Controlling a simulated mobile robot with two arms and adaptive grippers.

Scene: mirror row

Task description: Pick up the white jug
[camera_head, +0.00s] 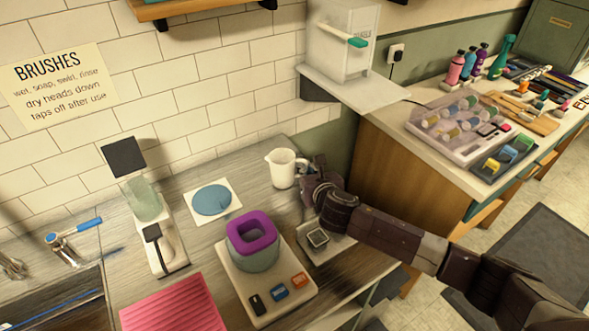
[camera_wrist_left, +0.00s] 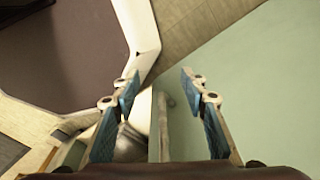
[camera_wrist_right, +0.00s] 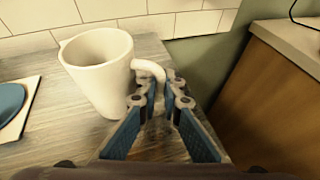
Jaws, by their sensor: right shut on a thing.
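The white jug (camera_head: 283,168) stands upright at the far right end of the grey wooden counter, near the tiled wall. In the right wrist view the jug (camera_wrist_right: 98,72) shows its open top, with its handle on the right side. My right gripper (camera_head: 308,170) reaches the jug from the right. Its fingertips (camera_wrist_right: 162,88) are shut on the jug's handle. The jug appears to rest on the counter. My left gripper (camera_wrist_left: 158,82) is open with nothing between its fingers. It does not show in the head view.
A blue round pad on a white square (camera_head: 212,200) lies left of the jug. A purple-rimmed pot (camera_head: 251,240) stands nearer, on a white base. A white shelf (camera_head: 355,88) with a clear dispenser juts out above and right. The wooden cabinet (camera_head: 400,165) stands right of my gripper.

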